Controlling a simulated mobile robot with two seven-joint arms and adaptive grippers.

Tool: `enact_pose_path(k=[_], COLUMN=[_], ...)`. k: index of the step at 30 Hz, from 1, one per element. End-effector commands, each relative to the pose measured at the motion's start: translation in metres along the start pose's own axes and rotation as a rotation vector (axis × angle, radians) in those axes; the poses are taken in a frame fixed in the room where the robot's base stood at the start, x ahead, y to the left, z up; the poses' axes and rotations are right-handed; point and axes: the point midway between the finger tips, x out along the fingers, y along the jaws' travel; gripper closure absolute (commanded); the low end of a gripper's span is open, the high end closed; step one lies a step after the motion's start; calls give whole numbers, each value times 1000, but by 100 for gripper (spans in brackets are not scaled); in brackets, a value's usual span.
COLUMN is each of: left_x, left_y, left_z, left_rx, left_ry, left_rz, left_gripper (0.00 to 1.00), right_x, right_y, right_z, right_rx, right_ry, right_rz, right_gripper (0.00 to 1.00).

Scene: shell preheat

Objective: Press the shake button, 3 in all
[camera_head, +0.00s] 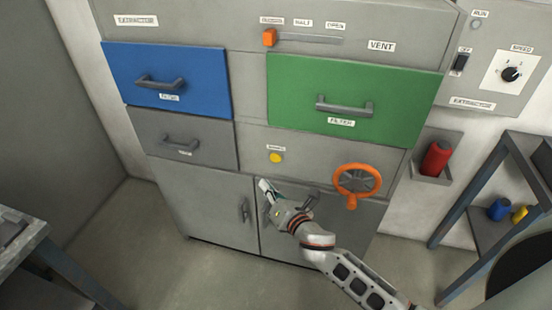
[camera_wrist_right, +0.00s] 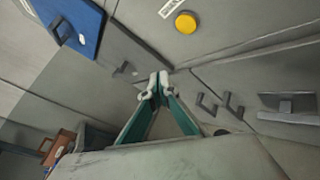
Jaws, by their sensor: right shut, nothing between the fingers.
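The shake button is a yellow round button (camera_head: 276,157) on the grey cabinet panel, under a small white label too small to read here. It also shows in the right wrist view (camera_wrist_right: 186,22), near the top. My right gripper (camera_head: 264,184) is shut and empty, just below the button and a little to its left in the head view. In the right wrist view its closed fingertips (camera_wrist_right: 159,78) are apart from the button, which lies up and to the right of them. My left gripper is not in view.
An orange handwheel (camera_head: 357,181) is right of the button. A blue drawer (camera_head: 140,98) and a green FILTER drawer (camera_head: 338,80) are above. An orange slider (camera_head: 269,37) sits on the VENT panel. A red cylinder (camera_head: 436,158) stands in a holder at right.

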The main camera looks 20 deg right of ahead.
Motion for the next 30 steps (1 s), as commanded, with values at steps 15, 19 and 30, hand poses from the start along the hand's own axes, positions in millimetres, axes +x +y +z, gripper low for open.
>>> enact_pose_path(k=[15,19,30], left_x=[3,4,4], left_y=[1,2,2], left_z=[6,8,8], left_rx=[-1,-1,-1], left_ry=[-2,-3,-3], left_rz=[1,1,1], left_gripper=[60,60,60], right_x=[37,47,61], right_y=[-27,-35,-44], right_z=[26,34,45], right_rx=[-3,-3,0], right_ry=[-1,-1,0], right_rz=[0,-1,0], right_gripper=[100,100,100])
